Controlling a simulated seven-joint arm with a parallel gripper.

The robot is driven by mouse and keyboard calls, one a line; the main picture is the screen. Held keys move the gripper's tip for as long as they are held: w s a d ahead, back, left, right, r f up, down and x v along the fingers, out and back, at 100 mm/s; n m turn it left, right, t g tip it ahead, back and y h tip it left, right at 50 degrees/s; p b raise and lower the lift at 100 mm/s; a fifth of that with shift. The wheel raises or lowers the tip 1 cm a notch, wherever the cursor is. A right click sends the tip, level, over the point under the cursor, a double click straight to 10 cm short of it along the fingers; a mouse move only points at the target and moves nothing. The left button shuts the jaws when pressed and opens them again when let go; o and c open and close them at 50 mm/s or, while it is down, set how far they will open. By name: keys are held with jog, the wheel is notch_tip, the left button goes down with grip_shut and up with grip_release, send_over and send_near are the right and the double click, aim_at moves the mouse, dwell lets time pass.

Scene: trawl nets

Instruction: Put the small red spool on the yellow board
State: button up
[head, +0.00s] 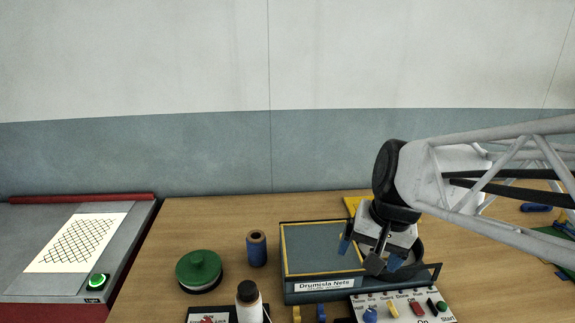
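My gripper (369,256) points down over the right part of a dark, yellow-edged tray labelled "Drumisla Nets" (312,286). Its two blue-tipped fingers stand apart, and I see nothing held between them, though a dark block in front hides part of the gap. A yellow piece (353,204), perhaps the yellow board, shows behind my gripper and is mostly hidden by it. I cannot make out the small red spool for certain. A red shape (207,319) shows at the bottom edge, cut off by the frame.
A blue spool (256,249) stands left of the tray, beside a green-lidded round container (199,270). A white bottle with a black cap (249,303) and a control panel (397,307) are in front. A grey machine (138,245) stands left. Bare wood lies behind the spool.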

jog(key=s+f+n+h, duration=0.1)
jog(key=s+n+h, duration=0.1)
jog(key=s+n, duration=0.2)
jog(key=s, duration=0.3)
jog(key=shift+s+a+t, duration=0.15)
jog(key=shift+s+t, duration=0.25)
dwell(0.9)
